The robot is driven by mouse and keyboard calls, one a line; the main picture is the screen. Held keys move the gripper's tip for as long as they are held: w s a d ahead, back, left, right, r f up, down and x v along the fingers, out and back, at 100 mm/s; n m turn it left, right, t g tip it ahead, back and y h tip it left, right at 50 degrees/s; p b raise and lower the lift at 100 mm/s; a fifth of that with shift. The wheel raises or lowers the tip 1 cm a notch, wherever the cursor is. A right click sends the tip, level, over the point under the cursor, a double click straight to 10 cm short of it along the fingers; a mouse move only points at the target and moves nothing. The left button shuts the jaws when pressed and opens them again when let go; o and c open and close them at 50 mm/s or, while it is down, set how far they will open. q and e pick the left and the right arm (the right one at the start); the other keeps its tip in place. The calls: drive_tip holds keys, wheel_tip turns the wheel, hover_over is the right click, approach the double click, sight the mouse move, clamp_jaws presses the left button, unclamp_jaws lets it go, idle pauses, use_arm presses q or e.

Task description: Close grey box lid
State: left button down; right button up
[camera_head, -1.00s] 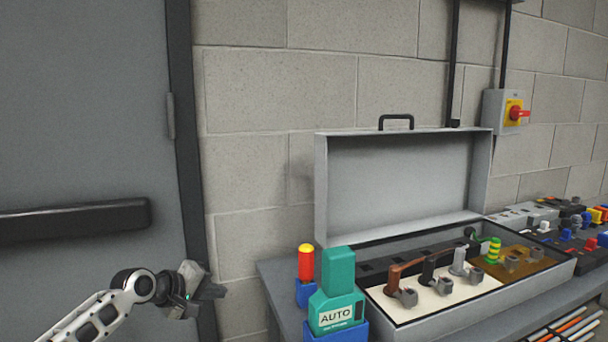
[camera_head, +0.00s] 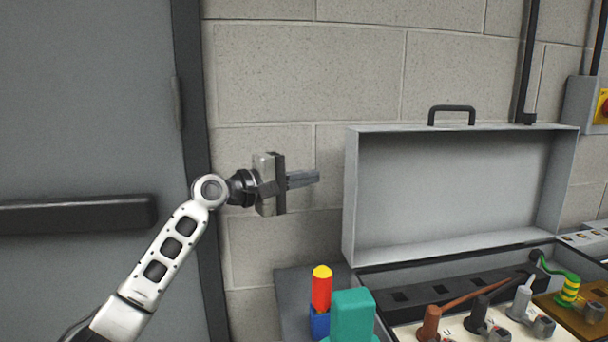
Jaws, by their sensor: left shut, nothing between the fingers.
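The grey box (camera_head: 384,281) stands on the bench at the lower right, cut off by the bottom edge. Its grey lid (camera_head: 450,190) is open and stands upright at the back, with a black handle (camera_head: 452,110) on its top edge. My left gripper (camera_head: 316,177) is shut and empty. It is in the air left of the lid, at about the height of the lid's middle in the picture, pointing right and apart from it. My right gripper is not in view.
A red and yellow cylinder in a blue holder (camera_head: 321,287) and a teal device (camera_head: 352,316) stand left of the box. Inside the box are several knobs and levers, with a green-yellow coil (camera_head: 568,289). A block wall is behind and a grey door (camera_head: 85,110) is at left.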

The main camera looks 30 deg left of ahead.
use_arm(q)
drive_tip(key=x, duration=0.6)
drive_tip(key=shift+w+d+f+p, duration=0.1)
drive_tip(key=shift+p, duration=0.25)
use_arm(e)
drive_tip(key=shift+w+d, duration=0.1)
use_arm(q)
drive_tip(key=shift+d, duration=0.1)
